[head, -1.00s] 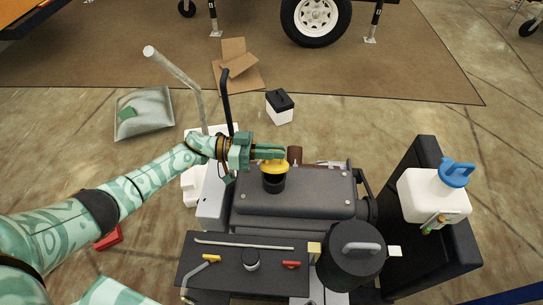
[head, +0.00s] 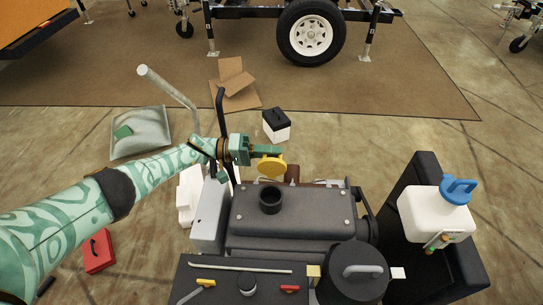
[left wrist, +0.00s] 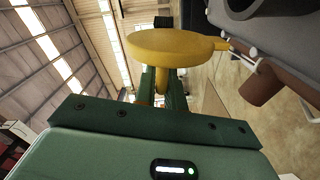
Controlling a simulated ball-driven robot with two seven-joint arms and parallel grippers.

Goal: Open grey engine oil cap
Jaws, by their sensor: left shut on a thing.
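My left gripper (head: 268,151) is shut on a yellow cap (head: 272,168). It holds the cap in the air, just behind the open black filler neck (head: 270,198) on the dark grey engine cover (head: 305,210). The cap is apart from the neck and tilted, its round face toward the head camera. In the left wrist view the yellow disc (left wrist: 172,43) sits at the tips of my left gripper (left wrist: 163,85), its stem between the fingers. The cap I see is yellow, not grey. My right gripper is out of view.
A black panel (head: 215,281) with small tools lies in front of the engine, beside a black canister (head: 352,272). A white jug with a blue cap (head: 436,212) stands right. A bent grey pipe (head: 168,85) rises behind left. A red box (head: 98,252) is on the floor.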

